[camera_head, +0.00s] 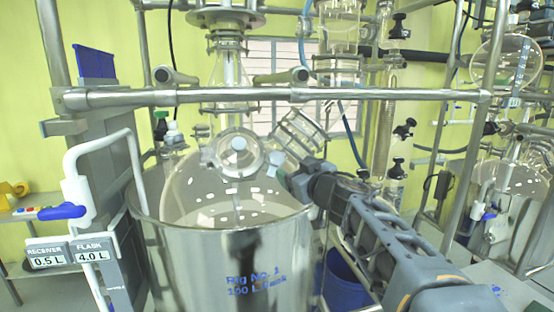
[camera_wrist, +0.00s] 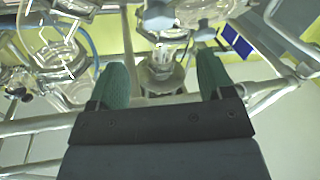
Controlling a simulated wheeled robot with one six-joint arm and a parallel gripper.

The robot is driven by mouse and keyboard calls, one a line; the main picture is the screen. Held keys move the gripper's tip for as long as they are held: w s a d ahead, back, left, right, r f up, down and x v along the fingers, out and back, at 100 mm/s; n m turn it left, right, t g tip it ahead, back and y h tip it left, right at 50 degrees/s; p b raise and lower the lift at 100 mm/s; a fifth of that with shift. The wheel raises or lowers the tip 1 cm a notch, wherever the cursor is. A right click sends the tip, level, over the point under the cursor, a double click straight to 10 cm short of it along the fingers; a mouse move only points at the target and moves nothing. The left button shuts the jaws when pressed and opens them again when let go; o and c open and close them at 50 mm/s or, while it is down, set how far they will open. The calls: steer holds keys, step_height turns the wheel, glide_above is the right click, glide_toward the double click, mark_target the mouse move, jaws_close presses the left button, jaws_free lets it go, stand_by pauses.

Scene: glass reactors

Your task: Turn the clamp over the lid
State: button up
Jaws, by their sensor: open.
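The glass flask (camera_head: 190,190) sits in a steel bath marked Rig No. 1. A round port with a pale ring and a grey knob (camera_head: 238,144) is on its upper front; this looks like the lid and clamp, but I cannot tell the two apart. My gripper (camera_head: 277,173) is just right of and slightly below this port. In the wrist view my gripper (camera_wrist: 163,78) has two green fingers spread wide. A metal and glass fitting (camera_wrist: 162,82) shows between them, farther off. I see nothing held, and contact with the port cannot be told.
A steel rail (camera_head: 200,96) crosses above the flask. A ribbed clear cylinder (camera_head: 302,133) leans close above my gripper. The bath rim (camera_head: 160,222) is below. A white pipe handle (camera_head: 95,148) stands at left, and a blue bin (camera_head: 345,280) at lower right.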

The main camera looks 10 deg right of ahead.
mark_target(278, 159)
steer(key=x, duration=1.1)
steer(key=shift+w, duration=0.1)
steer(key=c, duration=0.9)
